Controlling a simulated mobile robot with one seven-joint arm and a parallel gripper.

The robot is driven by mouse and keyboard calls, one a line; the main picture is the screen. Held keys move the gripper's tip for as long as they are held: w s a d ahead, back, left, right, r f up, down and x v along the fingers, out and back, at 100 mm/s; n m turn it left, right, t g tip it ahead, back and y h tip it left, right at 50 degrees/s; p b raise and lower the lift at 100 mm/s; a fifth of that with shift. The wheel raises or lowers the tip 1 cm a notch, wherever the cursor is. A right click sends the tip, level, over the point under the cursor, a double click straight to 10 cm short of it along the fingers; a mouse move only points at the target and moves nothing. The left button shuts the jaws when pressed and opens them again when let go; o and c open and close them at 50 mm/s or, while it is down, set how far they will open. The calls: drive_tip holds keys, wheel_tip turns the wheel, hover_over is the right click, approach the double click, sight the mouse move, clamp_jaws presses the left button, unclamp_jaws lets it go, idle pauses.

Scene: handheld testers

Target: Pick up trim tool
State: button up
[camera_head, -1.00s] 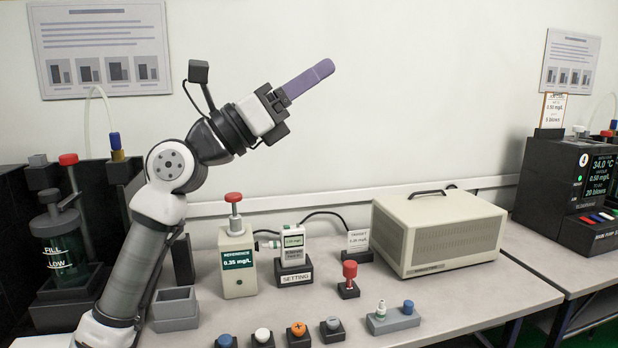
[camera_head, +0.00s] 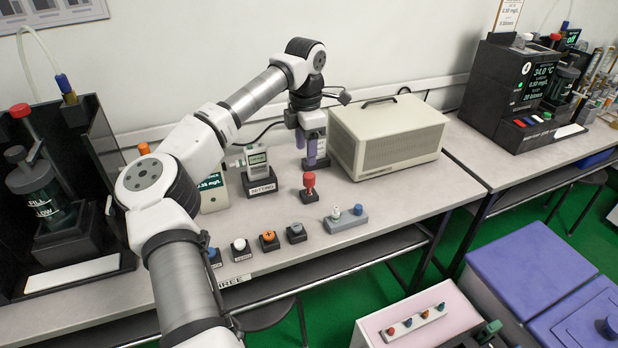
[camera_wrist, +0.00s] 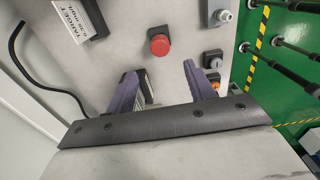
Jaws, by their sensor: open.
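A small red-capped tool (camera_head: 309,182) stands upright in a dark block on the table, in front of the beige case; I take it to be the trim tool. In the wrist view its round red cap (camera_wrist: 160,45) shows from above, just beyond and between the fingertips. My gripper (camera_head: 316,162) points down behind the tool in the head view, with its purple fingers above the table. In the wrist view my gripper (camera_wrist: 160,70) is open, its fingers apart with nothing held between them. The tool's lower part is hidden under its cap in the wrist view.
A beige case (camera_head: 388,140) stands close to the right of my gripper. A meter on a SETTING stand (camera_head: 258,170) is to the left. A grey block (camera_head: 345,220) with white and blue knobs and a row of small knobs, one orange (camera_head: 268,237), lie along the front edge.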

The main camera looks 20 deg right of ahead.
sight(309, 174)
wheel_tip(309, 174, down, 5)
drive_tip(key=shift+f, duration=0.15)
drive_tip(key=shift+s+d+f+p, duration=0.15)
drive_tip(key=shift+f+p, duration=0.15)
drive_tip(key=shift+f, duration=0.6)
drive_tip(key=shift+w+d+f+p, duration=0.1)
drive_tip(key=shift+f+p, duration=0.2)
drive_tip(key=shift+f, duration=0.6)
drive_tip(key=shift+s+d+f+p, duration=0.15)
drive_tip(key=shift+f+p, duration=0.15)
drive_tip(key=shift+f, duration=0.6)
drive_tip(key=shift+w, duration=0.1)
drive_tip(key=shift+c, duration=0.3)
drive_tip(key=c, duration=1)
